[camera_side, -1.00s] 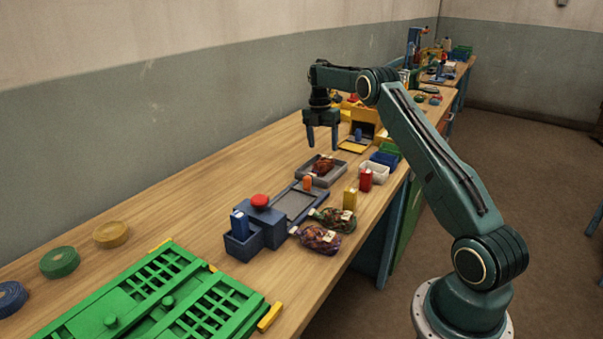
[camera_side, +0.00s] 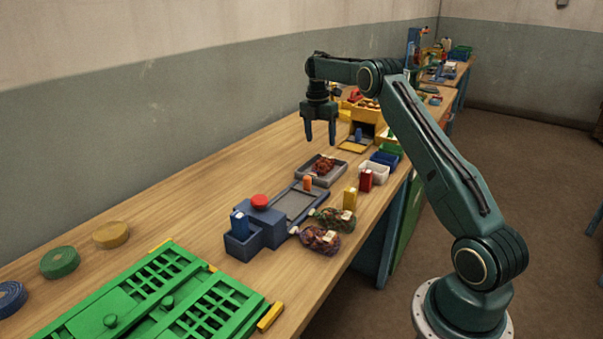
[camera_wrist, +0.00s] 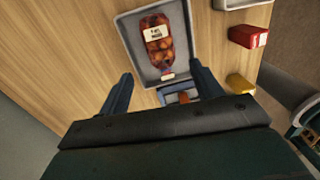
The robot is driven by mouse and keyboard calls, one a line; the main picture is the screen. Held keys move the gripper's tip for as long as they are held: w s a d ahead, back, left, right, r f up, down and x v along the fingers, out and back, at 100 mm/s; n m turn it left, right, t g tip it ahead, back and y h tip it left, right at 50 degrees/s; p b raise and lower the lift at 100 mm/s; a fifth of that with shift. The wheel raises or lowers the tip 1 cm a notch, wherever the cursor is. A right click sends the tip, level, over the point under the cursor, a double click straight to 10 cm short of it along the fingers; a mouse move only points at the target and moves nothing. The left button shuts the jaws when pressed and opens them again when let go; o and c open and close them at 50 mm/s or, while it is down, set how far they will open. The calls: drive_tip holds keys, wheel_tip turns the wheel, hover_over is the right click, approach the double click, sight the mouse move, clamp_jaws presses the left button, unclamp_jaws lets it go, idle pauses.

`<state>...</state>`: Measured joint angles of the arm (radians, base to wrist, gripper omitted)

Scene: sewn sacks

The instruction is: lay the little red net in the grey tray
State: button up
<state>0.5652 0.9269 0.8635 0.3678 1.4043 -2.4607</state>
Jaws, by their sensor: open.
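The little red net (camera_side: 323,166) lies in the grey tray (camera_side: 310,180). In the wrist view the net (camera_wrist: 157,46) shows a white label and brownish-red round contents, lying inside the walls of the tray (camera_wrist: 122,27). Its tagged end is close to the tray's near wall. My gripper (camera_side: 320,142) is open and empty, raised above the bench behind the tray in the side view. In the wrist view its two fingers (camera_wrist: 160,84) stand apart, with nothing between them touching.
Two other filled nets (camera_side: 320,239) lie at the bench's front edge. A blue-grey scale-like device with a red knob (camera_side: 260,201), yellow and red blocks (camera_side: 366,181) and a white bin (camera_side: 374,172) stand nearby. The bench left of the tray is clear.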

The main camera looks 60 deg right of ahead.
drive_tip(key=s+a+r+m+t, duration=0.1)
drive_tip(key=s+a+r+m, duration=0.2)
drive_tip(key=a+r, duration=0.35)
drive_tip(key=s+a+r+m+t+h, duration=0.1)
drive_tip(key=s+a+r+m, duration=0.15)
drive_tip(key=a+r, duration=0.35)
drive_tip(key=s+a+r+m+t, duration=0.1)
drive_tip(key=s+a+r+m, duration=0.3)
drive_tip(key=a, duration=0.4)
drive_tip(key=s+a+f+m+t, duration=0.1)
drive_tip(key=s+a+f+m, duration=0.1)
drive_tip(key=s+a+m, duration=0.2)
drive_tip(key=s+a+f+m+t+y, duration=0.1)
drive_tip(key=s+a+m, duration=0.3)
drive_tip(key=s+a, duration=0.6)
drive_tip(key=s+f+t, duration=0.1)
drive_tip(key=s, duration=0.7)
drive_tip(key=shift+a+t, duration=0.3)
drive_tip(key=shift+a, duration=0.1)
drive_tip(key=shift+c, duration=0.5)
